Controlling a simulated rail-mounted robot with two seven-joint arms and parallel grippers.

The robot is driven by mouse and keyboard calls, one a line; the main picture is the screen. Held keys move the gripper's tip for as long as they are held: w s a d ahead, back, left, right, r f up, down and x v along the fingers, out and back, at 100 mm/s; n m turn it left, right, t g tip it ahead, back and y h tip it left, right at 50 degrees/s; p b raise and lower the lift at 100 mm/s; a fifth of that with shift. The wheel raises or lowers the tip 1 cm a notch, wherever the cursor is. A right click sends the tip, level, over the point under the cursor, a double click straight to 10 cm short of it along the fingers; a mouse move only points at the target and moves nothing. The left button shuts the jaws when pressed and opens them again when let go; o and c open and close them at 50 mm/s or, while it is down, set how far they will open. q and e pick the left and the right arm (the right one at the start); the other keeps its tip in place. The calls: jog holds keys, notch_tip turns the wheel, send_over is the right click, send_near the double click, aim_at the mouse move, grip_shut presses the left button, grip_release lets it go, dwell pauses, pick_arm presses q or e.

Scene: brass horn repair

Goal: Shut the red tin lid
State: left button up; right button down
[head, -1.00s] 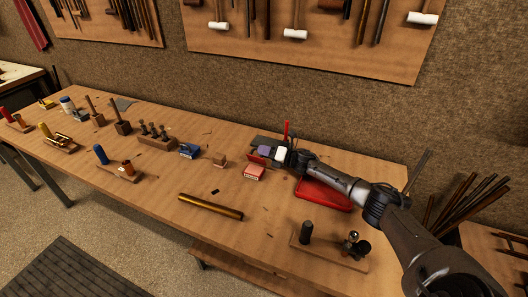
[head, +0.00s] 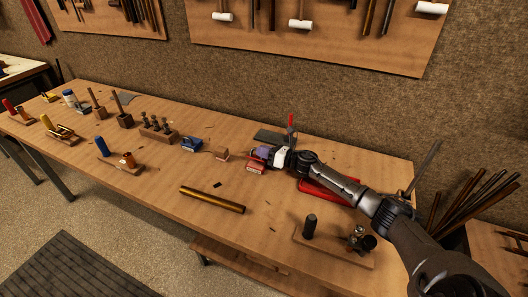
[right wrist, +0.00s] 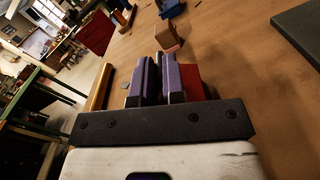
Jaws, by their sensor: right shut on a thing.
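The red tin (head: 256,168) is a small red box with a pale front, near the middle of the bench in the head view. My right gripper (head: 264,154) reaches in from the right, low over the tin's back edge. Its jaws are closed on a thin part that they largely hide, apparently the tin's lid. In the right wrist view the two purple-padded fingers (right wrist: 157,76) stand close together, with red of the tin (right wrist: 191,80) just right of them. The lid's exact angle is hidden by the gripper. My left gripper is not in view.
A red tray (head: 328,192) lies under my right forearm. A small wooden block (head: 219,153) and a blue box (head: 190,145) stand left of the tin. A brass tube (head: 212,200) lies in front. A dark flat plate (head: 270,138) lies behind the gripper.

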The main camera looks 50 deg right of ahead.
dwell(0.5)
jog(key=c, duration=1.2)
grip_release()
jog(key=shift+s, duration=0.2)
jog(key=shift+s, duration=0.3)
jog(key=p+v, duration=0.2)
jog(key=v, duration=1.1)
